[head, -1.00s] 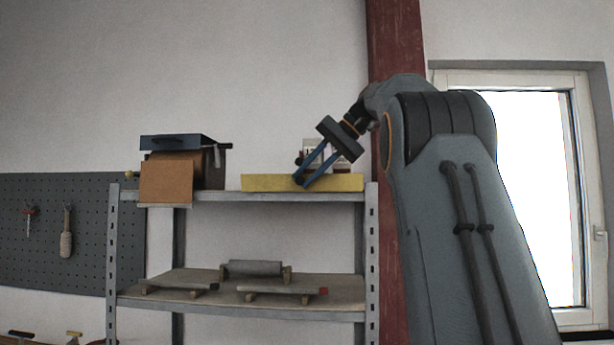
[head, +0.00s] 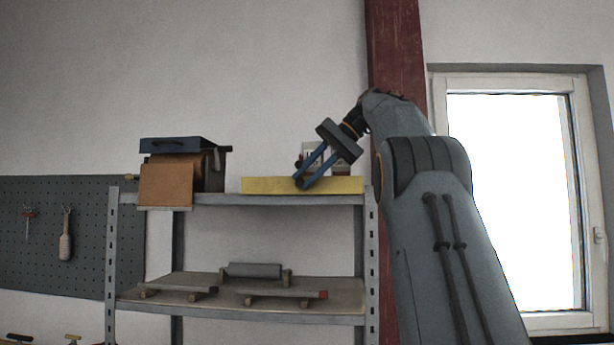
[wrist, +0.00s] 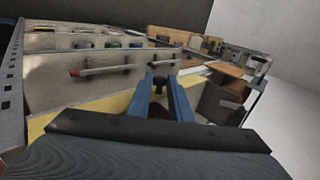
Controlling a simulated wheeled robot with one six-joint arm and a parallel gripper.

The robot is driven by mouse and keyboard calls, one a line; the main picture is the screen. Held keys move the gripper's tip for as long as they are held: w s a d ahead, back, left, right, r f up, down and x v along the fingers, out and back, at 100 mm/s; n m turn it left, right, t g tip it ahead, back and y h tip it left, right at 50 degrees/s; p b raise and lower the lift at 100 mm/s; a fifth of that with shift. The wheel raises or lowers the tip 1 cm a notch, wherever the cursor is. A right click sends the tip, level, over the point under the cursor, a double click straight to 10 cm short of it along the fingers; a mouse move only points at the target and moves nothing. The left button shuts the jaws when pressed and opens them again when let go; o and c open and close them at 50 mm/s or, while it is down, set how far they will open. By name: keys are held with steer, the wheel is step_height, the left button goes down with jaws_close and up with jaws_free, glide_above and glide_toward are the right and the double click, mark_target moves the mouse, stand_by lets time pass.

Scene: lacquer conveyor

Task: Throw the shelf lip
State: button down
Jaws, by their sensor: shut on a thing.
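The shelf lip (head: 265,185) is a yellow strip standing upright along the front right of the upper shelf. It also shows in the wrist view (wrist: 112,103), running diagonally behind my fingers. My gripper (head: 303,183) reaches the lip from the upper right, with its blue fingers pointing down-left across its middle. In the wrist view my gripper (wrist: 161,77) is shut on a dark knob (wrist: 160,84) between the fingers. The knob appears to be at the lip, but its joint with the lip is hidden.
A brown panel (head: 166,185) and dark box (head: 216,167) stand on the shelf's left. Small items (head: 311,150) sit behind the lip. The lower shelf (head: 215,299) holds rollers and boards. A red post (head: 398,50) stands behind my arm, a window (head: 515,200) to its right.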

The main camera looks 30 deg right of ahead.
steer(key=c, duration=1.6)
jaws_free()
steer(key=shift+c, duration=0.2)
steer(key=shift+s, duration=0.1)
step_height(320, 180, down, 9)
steer(key=s+n+t+h+b, duration=0.1)
steer(key=n+t+h+b, duration=0.3)
steer(key=n+t+b, duration=1.25)
steer(key=s+m+g+b, duration=0.4)
steer(key=s+m+b, duration=0.4)
steer(key=w+a+f+m+g+p, duration=0.1)
steer(key=w+f+m+g, duration=0.1)
steer(key=f, duration=1.1)
steer(key=w+a+f+m+g+p, duration=0.1)
steer(key=w+f+g, duration=0.3)
steer(key=f, duration=0.9)
steer(key=shift+w+a+f+m+g+p, duration=0.4)
steer(key=shift+w+a+p, duration=0.1)
steer(key=shift+a, duration=0.3)
